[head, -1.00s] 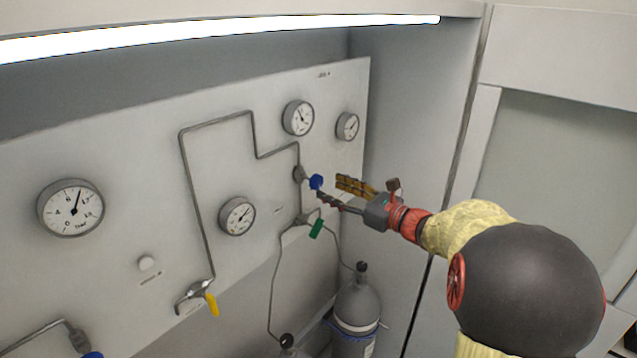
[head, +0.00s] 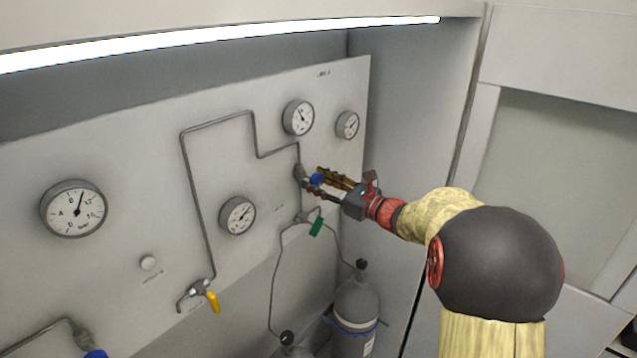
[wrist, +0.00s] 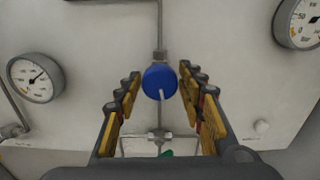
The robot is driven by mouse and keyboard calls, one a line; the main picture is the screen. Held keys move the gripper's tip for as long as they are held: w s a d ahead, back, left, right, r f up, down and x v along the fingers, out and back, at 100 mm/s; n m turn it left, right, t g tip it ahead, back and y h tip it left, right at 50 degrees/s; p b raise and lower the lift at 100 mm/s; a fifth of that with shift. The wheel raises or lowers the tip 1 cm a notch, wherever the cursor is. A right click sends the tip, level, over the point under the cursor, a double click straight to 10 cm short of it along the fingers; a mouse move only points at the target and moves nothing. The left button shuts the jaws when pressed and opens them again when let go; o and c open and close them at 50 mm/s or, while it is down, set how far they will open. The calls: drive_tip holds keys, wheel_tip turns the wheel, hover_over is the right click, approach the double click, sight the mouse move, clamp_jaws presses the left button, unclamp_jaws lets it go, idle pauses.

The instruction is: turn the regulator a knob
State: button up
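The regulator knob (head: 317,180) is blue and sits on the pipe at the right part of the panel. In the wrist view the blue knob (wrist: 160,80) lies between the tips of the two fingers, with gaps visible on both sides. My gripper (head: 320,184) is open, with one finger above and one below the knob in the head view. The fingers have yellow-brown pads. I see no contact with the knob. Part of the knob's surroundings is hidden by the fingers in the head view.
A green valve handle (head: 316,227) sits just below the knob. Round gauges (head: 298,117) are mounted above it and to the left. A yellow-handled valve (head: 212,301) is lower left. Gas cylinders (head: 356,301) stand under the panel. The cabinet side wall is close on the right.

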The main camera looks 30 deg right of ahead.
drive_tip(key=c, duration=0.8)
drive_tip(key=shift+f+n+b, duration=0.1)
drive_tip(key=shift+n+b, duration=0.2)
drive_tip(key=shift+b, duration=0.45)
drive_tip(key=n+b, duration=0.2)
drive_tip(key=b, duration=0.2)
drive_tip(key=shift+f+b, duration=0.15)
drive_tip(key=shift+b, duration=0.25)
drive_tip(key=n+b, duration=0.1)
drive_tip(key=b, duration=0.2)
drive_tip(key=shift+n, duration=0.4)
drive_tip(key=shift+n+b, duration=0.5)
drive_tip(key=shift+b, duration=0.45)
drive_tip(key=shift+r, duration=0.25)
